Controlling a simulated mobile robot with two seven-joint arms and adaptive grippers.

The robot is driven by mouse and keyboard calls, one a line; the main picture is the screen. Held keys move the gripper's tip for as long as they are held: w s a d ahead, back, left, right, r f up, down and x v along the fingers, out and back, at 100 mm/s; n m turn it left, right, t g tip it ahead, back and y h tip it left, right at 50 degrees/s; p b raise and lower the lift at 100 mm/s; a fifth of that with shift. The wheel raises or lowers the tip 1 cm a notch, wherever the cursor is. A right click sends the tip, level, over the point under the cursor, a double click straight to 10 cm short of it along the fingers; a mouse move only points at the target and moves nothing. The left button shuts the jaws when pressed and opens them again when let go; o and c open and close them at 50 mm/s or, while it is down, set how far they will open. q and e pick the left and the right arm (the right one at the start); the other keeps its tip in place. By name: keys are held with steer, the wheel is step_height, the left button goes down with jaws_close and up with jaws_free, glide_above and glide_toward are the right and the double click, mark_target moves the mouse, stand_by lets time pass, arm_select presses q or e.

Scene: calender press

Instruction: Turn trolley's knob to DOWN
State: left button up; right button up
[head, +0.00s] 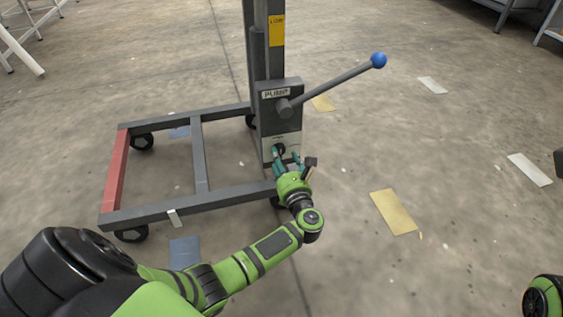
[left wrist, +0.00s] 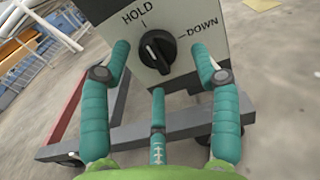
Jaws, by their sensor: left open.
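The trolley (head: 162,218) is a dark grey frame on castors with a red bar at its left side and an upright mast. On the mast's light panel sits a black round knob (left wrist: 158,50), also in the head view (head: 279,149). In the left wrist view the panel reads HOLD above the knob and DOWN to its right. The white line on the knob slants up and left, roughly toward HOLD. My left gripper (head: 287,160) is open, its teal fingers around the knob's sides, in front of the panel. Contact with the knob is not visible.
A pump box (head: 276,95) with a long grey lever ending in a blue ball (head: 378,60) juts right above the panel. Paper sheets, one a tan sheet (head: 393,212), lie on the concrete floor. The floor right of the trolley is mostly clear.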

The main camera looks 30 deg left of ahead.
arm_select(q)
steer(key=shift+w+a, duration=0.45)
steer(key=shift+a, duration=0.05)
steer(key=c, duration=1.1)
